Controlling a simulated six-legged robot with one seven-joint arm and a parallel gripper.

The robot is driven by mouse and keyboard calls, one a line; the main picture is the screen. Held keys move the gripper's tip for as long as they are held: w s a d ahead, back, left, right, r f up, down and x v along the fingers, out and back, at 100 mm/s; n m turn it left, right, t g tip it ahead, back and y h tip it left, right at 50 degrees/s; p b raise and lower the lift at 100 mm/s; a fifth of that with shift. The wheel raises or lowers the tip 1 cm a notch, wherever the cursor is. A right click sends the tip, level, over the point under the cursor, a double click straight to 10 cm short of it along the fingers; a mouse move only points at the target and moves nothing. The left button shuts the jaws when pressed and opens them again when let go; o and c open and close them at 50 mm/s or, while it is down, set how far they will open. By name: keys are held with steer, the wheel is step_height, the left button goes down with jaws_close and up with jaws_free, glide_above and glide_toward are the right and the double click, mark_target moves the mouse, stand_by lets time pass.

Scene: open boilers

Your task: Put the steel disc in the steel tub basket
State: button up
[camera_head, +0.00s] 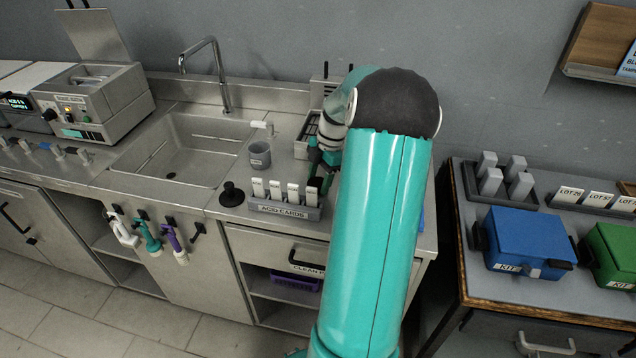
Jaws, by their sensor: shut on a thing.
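My gripper (319,172) is low over the counter behind the card rack, partly hidden by my teal arm. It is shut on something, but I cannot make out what. I cannot pick out the steel disc in this view. A steel boiler (112,101) with a raised lid stands left of the sink, and its open tub (84,78) shows at the top. I cannot tell whether a basket is inside. A metal rack or tray (304,134) beside my wrist is partly hidden.
A sink (180,150) with a tall tap (216,75) lies between boiler and gripper. A grey cup (259,155), black stopper (231,194) and ACID CARDS rack (281,208) stand near the gripper. Blue (523,238) and green (612,250) kits sit on the right bench.

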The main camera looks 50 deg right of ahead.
steer(key=shift+r, duration=0.1)
steer(key=shift+r, duration=0.55)
steer(key=s+a+r, duration=0.8)
steer(key=a+r, duration=0.3)
steer(key=shift+s+r, duration=0.35)
